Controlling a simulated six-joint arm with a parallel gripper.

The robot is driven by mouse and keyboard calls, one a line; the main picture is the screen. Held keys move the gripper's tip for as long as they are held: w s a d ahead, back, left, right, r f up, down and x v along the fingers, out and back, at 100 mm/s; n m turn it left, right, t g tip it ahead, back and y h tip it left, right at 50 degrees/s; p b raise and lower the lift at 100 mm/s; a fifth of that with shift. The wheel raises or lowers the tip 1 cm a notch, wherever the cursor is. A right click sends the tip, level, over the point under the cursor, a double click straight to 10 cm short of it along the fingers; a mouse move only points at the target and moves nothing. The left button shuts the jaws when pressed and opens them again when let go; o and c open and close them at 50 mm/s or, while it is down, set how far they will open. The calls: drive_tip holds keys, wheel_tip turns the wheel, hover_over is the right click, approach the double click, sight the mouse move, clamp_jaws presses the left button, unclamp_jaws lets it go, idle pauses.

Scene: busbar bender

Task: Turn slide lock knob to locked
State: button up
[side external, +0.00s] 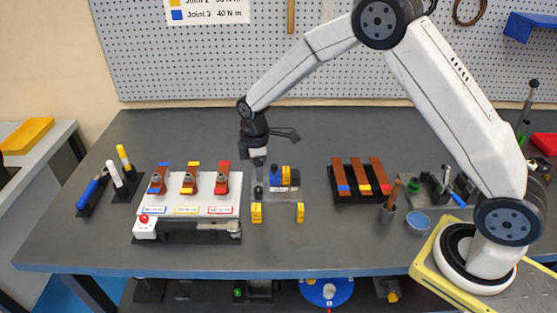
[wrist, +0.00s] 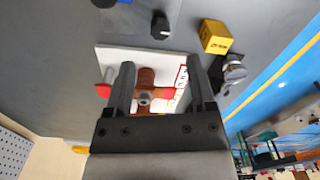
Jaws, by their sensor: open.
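My gripper (side external: 259,168) is open and empty, pointing down above the bench just right of the white board. Its two fingers (wrist: 158,85) frame a red-ended copper piece in the wrist view, with no contact visible. A small black knob (side external: 258,191) stands on the bench below the gripper; it also appears at the top of the wrist view (wrist: 160,26). A silver round knob (side external: 234,228) sits at the right end of a black bar, and shows at the right in the wrist view (wrist: 234,73). I cannot tell which one is the slide lock knob, or its setting.
The white board (side external: 179,209) holds copper pieces with blue, yellow and red ends. A red button box (side external: 145,229) is at its front left. Yellow blocks (side external: 257,213) stand at the front, near a blue-and-yellow fixture (side external: 284,178). A copper bar rack (side external: 360,197) is to the right.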

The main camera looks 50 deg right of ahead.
sight(258, 189)
drive_tip(key=shift+f, duration=3.45)
clamp_jaws()
